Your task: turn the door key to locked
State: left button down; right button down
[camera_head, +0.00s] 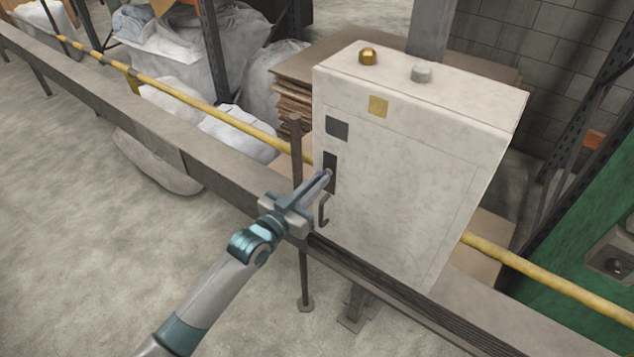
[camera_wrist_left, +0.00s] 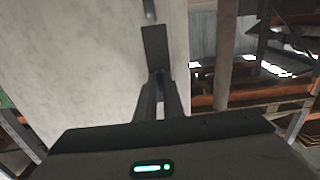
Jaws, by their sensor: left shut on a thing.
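The left wrist view shows the fingers (camera_wrist_left: 160,78) close together at the end of the dark plate (camera_wrist_left: 155,45). The key's angle cannot be made out. My right gripper is not in view.
A hooked door handle (camera_head: 323,210) sits just below the lock plate. A yellow rail (camera_head: 215,112) and a grey beam (camera_head: 150,140) run past the cabinet. A thin post (camera_head: 298,200) stands close to my left gripper. Open floor lies at the lower left.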

pick_arm(q)
jog(key=c, duration=1.9)
grip_release()
jog(key=shift+o, duration=0.2)
jog(key=b+v, duration=0.5)
jog(key=v, duration=1.2)
jog(key=shift+s, duration=0.15)
jog(key=shift+a, duration=0.1)
